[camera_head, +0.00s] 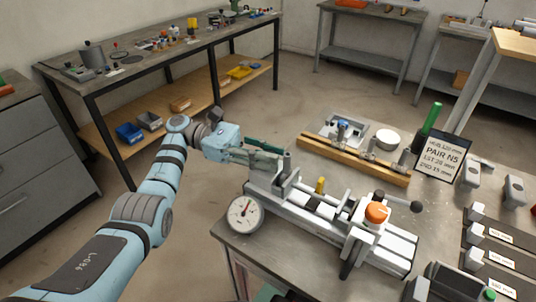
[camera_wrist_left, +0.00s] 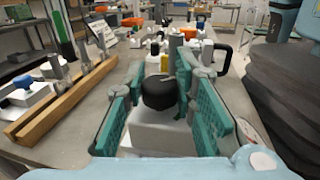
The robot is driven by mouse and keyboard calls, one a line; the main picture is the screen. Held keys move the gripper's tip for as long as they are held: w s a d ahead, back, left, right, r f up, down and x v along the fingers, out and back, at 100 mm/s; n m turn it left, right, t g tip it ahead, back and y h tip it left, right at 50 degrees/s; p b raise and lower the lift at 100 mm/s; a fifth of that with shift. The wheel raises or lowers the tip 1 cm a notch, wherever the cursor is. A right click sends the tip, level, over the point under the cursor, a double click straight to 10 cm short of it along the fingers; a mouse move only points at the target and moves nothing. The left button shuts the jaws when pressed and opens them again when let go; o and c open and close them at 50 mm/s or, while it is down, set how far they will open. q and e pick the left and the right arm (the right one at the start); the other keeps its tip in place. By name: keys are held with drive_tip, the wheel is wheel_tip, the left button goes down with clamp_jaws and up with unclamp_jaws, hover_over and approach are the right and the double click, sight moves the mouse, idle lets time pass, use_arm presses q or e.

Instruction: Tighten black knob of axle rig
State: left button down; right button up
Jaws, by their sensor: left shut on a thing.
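The axle rig (camera_head: 325,215) is a long grey bench fixture on the table, with a pale slide and an orange knob (camera_head: 377,212) at its near right end. My left gripper (camera_head: 268,152) reaches the rig's far left end. In the left wrist view the black knob (camera_wrist_left: 159,92) is a round dark cap on a grey block, between the green finger pads of my left gripper (camera_wrist_left: 160,84), which is shut on it. In the head view this knob is hidden by the fingers. My right gripper is not in view.
A dial gauge (camera_head: 244,214) stands at the rig's front left. Labelled dark plates (camera_head: 490,235) lie at right.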

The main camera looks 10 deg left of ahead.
use_arm(q)
drive_tip(key=shift+f, duration=0.1)
drive_tip(key=c, duration=1.6)
unclamp_jaws()
wheel_tip(320, 180, up, 10)
drive_tip(key=shift+r, duration=0.1)
drive_tip(key=shift+w, duration=0.1)
